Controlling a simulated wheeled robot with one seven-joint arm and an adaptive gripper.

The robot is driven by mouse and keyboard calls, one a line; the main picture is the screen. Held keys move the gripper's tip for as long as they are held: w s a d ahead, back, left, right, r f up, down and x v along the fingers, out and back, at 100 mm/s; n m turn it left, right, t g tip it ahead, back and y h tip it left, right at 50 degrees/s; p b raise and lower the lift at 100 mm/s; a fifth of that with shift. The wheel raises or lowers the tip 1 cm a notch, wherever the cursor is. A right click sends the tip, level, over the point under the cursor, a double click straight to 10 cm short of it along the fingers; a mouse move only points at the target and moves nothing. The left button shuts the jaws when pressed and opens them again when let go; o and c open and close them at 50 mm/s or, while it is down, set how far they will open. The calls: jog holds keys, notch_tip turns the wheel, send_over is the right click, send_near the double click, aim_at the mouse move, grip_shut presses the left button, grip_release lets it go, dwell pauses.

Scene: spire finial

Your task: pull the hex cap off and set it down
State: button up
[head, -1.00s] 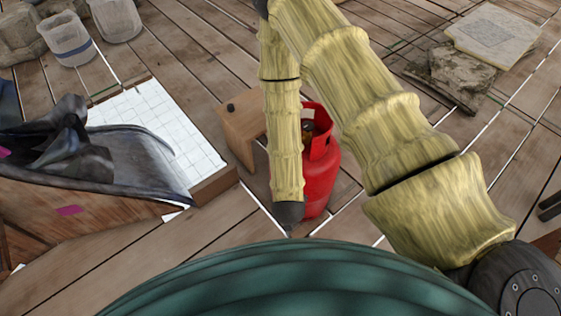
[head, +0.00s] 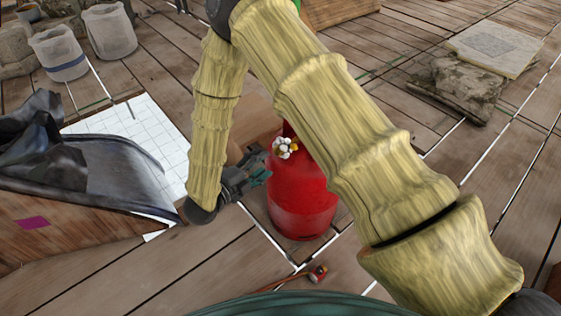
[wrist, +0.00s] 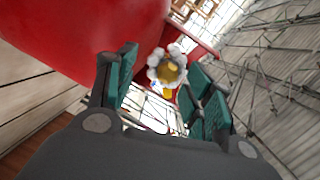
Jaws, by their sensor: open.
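A red gas cylinder (head: 302,195) stands upright on the deck, partly hidden behind my arm. On its valve is a white, lobed fitting (head: 287,144) with a brass-coloured part. In the wrist view, a round brass-coloured piece (wrist: 168,72), which looks like the hex cap, shows at the fitting's centre; its hex shape is not clear. My gripper (head: 262,170) is beside the cylinder, just below and left of the fitting. In the wrist view, its teal fingers are apart, with the brass piece appearing between and beyond them. I cannot tell whether they touch it.
A wooden box (head: 252,125) stands behind the gripper, partly hidden. A small red and brass-coloured item (head: 318,273) lies on the deck in front of the cylinder. A white gridded board (head: 130,130) and dark sheeting (head: 75,165) are left. Stone slabs (head: 490,50) lie at far right.

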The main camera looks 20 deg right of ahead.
aim_at(275, 153)
jog(key=shift+s+a+r+m+g+h+b, duration=0.2)
jog(key=shift+a+m+g+h+b, duration=0.25)
jog(key=shift+m, duration=0.4)
jog(key=shift+s+a+r+m+g+h+b, duration=0.15)
jog(key=shift+a+m+g+h+b, duration=0.2)
jog(key=shift+m+b, duration=0.45)
jog(key=shift+s+a+r+m+g+h+b, duration=0.1)
jog(key=shift+a+r+m+g+h+b, duration=0.25)
jog(key=shift+m, duration=0.6)
jog(key=shift+f, duration=0.15)
jog(key=shift+x, duration=4.4)
jog(key=shift+p, duration=0.4)
grip_shut()
jog(key=shift+a, duration=0.1)
jog(key=shift+a, duration=0.1)
